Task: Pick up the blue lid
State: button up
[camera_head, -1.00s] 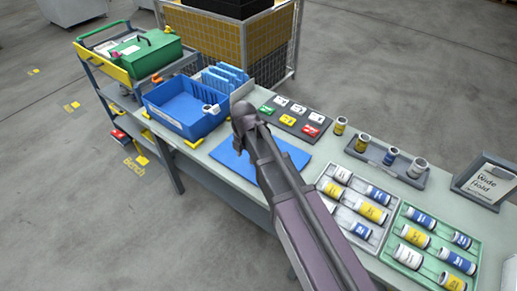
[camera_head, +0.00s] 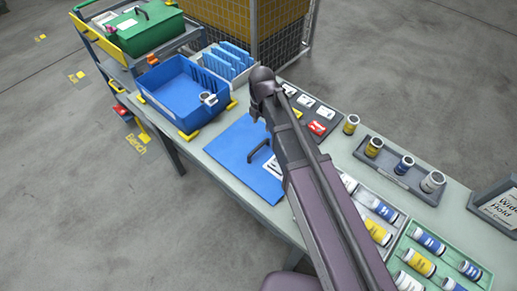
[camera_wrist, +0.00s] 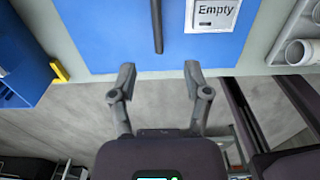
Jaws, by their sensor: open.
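The blue lid (camera_head: 232,148) lies flat on the bench, with a dark bar handle (camera_head: 258,150) standing on it. My arm hides part of its right side in the head view. In the wrist view the lid (camera_wrist: 105,35) fills the upper middle, with the handle (camera_wrist: 157,25) near its centre and a white "Empty" label (camera_wrist: 212,14) to the right. My gripper (camera_wrist: 160,71) is open and empty, its fingers apart by the lid's lower edge in that view, the handle lined up between them. The gripper's height above the lid is unclear.
A blue bin (camera_head: 160,103) with a small white-topped item at its rim stands left of the lid. A dark board (camera_head: 322,113) with coloured cards lies behind my arm. Several jars stand in a grey rack (camera_head: 417,186) at right, and a green tray (camera_head: 462,262) holds more.

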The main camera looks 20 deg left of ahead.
aim_at(259, 146)
jog(key=shift+s+a, duration=0.1)
jog(key=shift+s, duration=0.1)
notch_tip(259, 146, down, 9)
jog(key=b, duration=0.8)
jog(key=shift+a+r+b, duration=0.1)
jog(key=shift+r+b, duration=0.1)
jog(key=shift+b, duration=0.1)
jog(key=shift+f, duration=0.15)
dwell(0.5)
jog(key=shift+s+a+f+b, duration=0.15)
jog(key=shift+f+b, duration=2.3)
jog(key=shift+b, duration=0.15)
grip_shut()
